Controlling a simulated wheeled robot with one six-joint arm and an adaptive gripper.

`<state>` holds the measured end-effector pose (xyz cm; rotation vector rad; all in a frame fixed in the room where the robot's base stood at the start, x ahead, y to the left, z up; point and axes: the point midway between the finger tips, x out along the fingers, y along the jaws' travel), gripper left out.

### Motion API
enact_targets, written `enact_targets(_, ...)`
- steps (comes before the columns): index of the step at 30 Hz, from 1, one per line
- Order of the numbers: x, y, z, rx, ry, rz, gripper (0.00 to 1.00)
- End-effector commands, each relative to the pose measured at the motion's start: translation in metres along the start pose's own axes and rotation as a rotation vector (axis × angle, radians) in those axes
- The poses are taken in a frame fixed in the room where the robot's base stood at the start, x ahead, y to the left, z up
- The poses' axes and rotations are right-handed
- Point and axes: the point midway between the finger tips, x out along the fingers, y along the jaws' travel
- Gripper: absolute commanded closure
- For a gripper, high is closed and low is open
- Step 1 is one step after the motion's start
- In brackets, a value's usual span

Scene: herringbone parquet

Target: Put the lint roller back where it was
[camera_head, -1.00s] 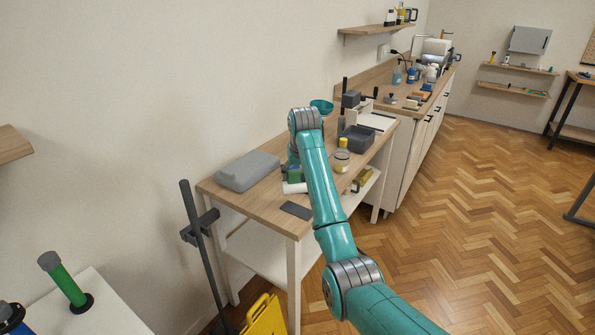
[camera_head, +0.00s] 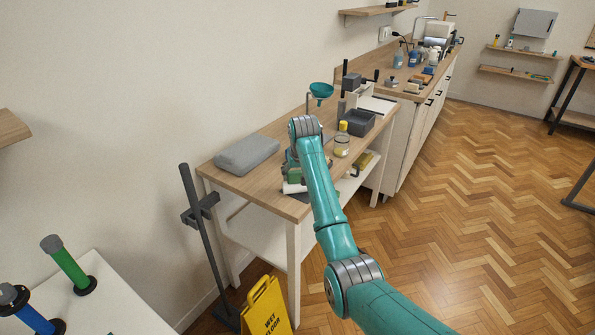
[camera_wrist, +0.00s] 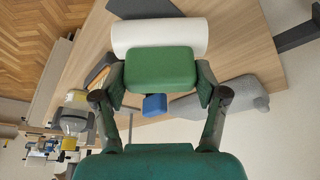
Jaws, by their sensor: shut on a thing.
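The lint roller has a white roll (camera_wrist: 160,36) and what looks like a green handle (camera_wrist: 160,68). My gripper (camera_wrist: 160,78) is shut on the green part, with one dark finger on each side. In the head view, the white roll (camera_head: 293,188) shows at the front of the wooden table, below my wrist. My arm hides part of it. Whether the roll touches the tabletop or hangs just above it, I cannot tell. A dark flat slab (camera_head: 303,197) lies close by at the table's front edge, partly covered.
A grey lumpy pad (camera_head: 247,155) lies at the table's left. A dark post (camera_head: 198,230) and a yellow wet-floor sign (camera_head: 266,306) stand before the table.

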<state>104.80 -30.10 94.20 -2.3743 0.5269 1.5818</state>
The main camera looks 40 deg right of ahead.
Motion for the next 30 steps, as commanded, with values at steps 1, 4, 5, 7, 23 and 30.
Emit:
enact_targets(1,0.0005,0.0000,0.0001,0.000,0.000,0.000,0.64)
enact_targets(4,0.0008,0.0000,0.0002,0.000,0.000,0.000,0.64)
enact_targets(5,0.0007,0.0000,0.0002,0.000,0.000,0.000,0.64)
enact_targets(7,0.0007,0.0000,0.0002,0.000,0.000,0.000,0.64)
enact_targets(23,0.0053,0.0000,0.0022,0.000,0.000,0.000,0.64)
enact_targets(30,0.0059,0.0000,0.0024,0.000,0.000,0.000,0.00)
